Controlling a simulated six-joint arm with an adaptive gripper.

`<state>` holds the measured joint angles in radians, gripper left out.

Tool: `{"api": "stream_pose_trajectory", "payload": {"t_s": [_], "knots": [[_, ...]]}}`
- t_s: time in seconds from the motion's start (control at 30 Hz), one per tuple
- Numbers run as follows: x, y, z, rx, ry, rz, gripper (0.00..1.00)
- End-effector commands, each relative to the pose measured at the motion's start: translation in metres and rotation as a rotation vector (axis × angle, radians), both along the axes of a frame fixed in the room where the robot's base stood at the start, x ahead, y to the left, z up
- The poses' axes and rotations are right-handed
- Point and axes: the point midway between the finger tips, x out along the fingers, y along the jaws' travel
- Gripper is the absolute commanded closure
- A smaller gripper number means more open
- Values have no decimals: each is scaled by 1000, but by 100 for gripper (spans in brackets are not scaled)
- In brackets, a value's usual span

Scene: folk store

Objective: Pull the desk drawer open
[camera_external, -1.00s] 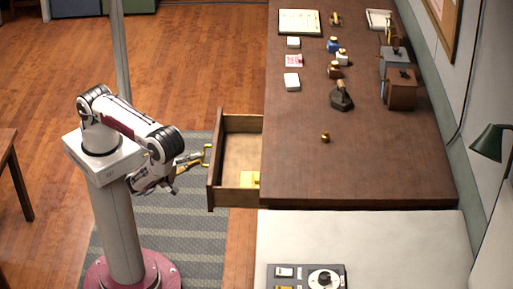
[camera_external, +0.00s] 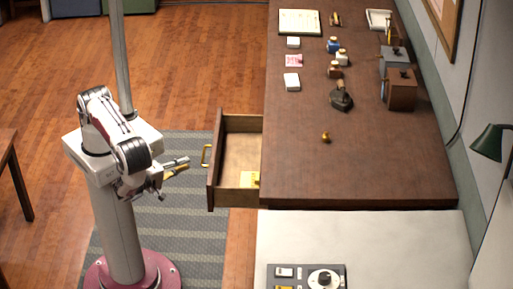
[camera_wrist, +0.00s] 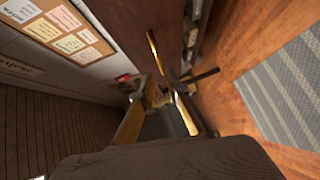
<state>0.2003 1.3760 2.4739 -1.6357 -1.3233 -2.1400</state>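The desk drawer (camera_external: 214,172) stands well out from the left side of the brown desk (camera_external: 375,165), its inside showing from above. A brass handle (camera_external: 205,156) is on its front. A small yellow object (camera_external: 249,180) lies inside near the front right corner. My gripper (camera_external: 188,164) is left of the handle and slightly below it in the picture, apart from it and empty. In the wrist view, its fingers (camera_wrist: 160,115) are spread apart, and a brass bar that looks like the handle (camera_wrist: 153,48) lies beyond them.
The desk top holds ink bottles, papers, a dark stand (camera_external: 340,98) and small boxes. A pale side surface (camera_external: 380,240) carries a control box (camera_external: 306,277). A striped rug (camera_external: 205,245) covers the floor under the drawer. A wooden table (camera_external: 8,165) is at far left.

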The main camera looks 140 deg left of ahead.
Motion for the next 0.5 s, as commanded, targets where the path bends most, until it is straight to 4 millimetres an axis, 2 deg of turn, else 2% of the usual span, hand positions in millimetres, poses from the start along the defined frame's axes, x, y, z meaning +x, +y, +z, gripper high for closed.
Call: {"api": "stream_pose_trajectory", "payload": {"t_s": [0.23, 0.5], "knots": [[1, -12, 2, -1, 0, -3, 85], [0, -16, 2, -1, -1, 0, 85]]}}
